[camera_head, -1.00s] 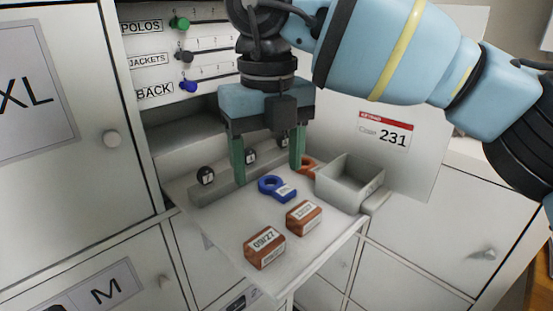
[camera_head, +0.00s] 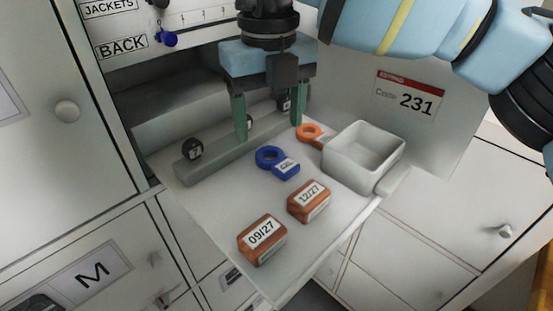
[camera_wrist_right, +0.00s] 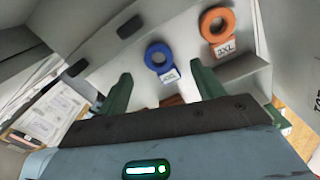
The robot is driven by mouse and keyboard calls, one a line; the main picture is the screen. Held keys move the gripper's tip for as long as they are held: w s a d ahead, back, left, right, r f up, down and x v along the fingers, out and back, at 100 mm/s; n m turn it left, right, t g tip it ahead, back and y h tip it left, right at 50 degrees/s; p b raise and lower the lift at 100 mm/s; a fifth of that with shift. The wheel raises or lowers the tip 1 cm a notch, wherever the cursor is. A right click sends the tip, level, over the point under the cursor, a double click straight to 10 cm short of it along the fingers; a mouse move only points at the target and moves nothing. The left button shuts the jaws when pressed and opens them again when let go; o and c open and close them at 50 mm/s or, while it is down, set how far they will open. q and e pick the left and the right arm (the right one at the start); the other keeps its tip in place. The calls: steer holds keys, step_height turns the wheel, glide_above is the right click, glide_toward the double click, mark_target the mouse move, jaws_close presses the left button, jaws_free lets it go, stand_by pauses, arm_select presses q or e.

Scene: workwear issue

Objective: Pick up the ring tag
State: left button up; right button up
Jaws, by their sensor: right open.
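Two ring tags lie flat on the pull-out shelf. The blue ring tag (camera_head: 265,157) has a white label on its tab and lies near the middle; it also shows in the right wrist view (camera_wrist_right: 155,55). The orange ring tag (camera_head: 309,131), labelled 2XL in the right wrist view (camera_wrist_right: 213,24), lies farther back beside the grey bin. My right gripper (camera_head: 269,128) is open and empty, pointing down. In the head view its fingertips appear just behind the blue ring; their height above the shelf is hard to tell. My left gripper is not in view.
Two brown boxes, marked 09/27 (camera_head: 262,240) and 12/27 (camera_head: 309,202), sit at the shelf's (camera_head: 218,205) front. A grey open bin (camera_head: 390,170) stands at right. A grey rail (camera_head: 215,163) with dark round knobs (camera_head: 191,148) runs along the back left.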

mark_target(270, 146)
steer(key=shift+s+f, duration=0.1)
steer(key=shift+f, duration=0.25)
step_height(270, 146, down, 4)
steer(key=shift+s+f, duration=0.15)
steer(key=shift+c, duration=0.9)
steer(key=c, duration=0.9)
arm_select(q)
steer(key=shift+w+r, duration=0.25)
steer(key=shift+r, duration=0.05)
arm_select(e)
steer(key=shift+o, duration=0.2)
steer(key=shift+r, duration=0.2)
